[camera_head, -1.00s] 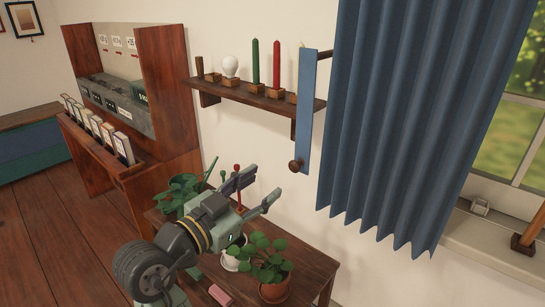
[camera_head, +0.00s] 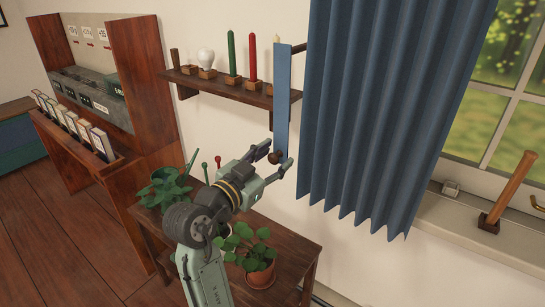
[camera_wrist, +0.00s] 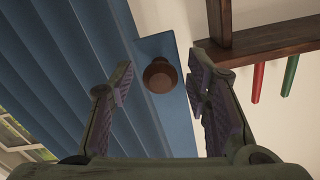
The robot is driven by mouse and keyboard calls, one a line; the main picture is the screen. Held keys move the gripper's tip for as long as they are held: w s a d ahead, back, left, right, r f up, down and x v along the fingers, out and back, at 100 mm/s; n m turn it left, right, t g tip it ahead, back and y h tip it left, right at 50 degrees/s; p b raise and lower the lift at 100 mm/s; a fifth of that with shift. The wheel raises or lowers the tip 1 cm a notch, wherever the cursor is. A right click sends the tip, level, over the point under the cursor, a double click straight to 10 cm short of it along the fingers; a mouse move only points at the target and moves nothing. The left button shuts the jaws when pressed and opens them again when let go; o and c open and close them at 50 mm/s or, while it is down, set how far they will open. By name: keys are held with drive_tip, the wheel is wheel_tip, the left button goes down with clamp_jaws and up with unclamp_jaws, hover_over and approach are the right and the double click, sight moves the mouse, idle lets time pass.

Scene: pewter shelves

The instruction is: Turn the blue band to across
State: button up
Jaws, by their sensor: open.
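The blue band (camera_head: 283,95) hangs upright as a flat strip beside the left edge of the blue curtain (camera_head: 365,110). A round brown knob (camera_head: 275,157) sits at its lower end. My gripper (camera_head: 279,152) is open at the band's lower end. In the wrist view the knob (camera_wrist: 160,76) lies between the two spread fingers of my gripper (camera_wrist: 162,72), with a gap on each side. The band (camera_wrist: 176,125) runs behind the knob there. I cannot tell how far the fingertips are from the band in depth.
A wooden wall shelf (camera_head: 220,86) with a bulb and coloured candles is left of the band. Below my arm a small table (camera_head: 300,246) carries potted plants (camera_head: 258,252). A window sill (camera_head: 465,230) with a wooden-handled thing (camera_head: 512,185) is at right.

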drive_tip(key=shift+c, duration=0.5)
clamp_jaws()
idle(0.3)
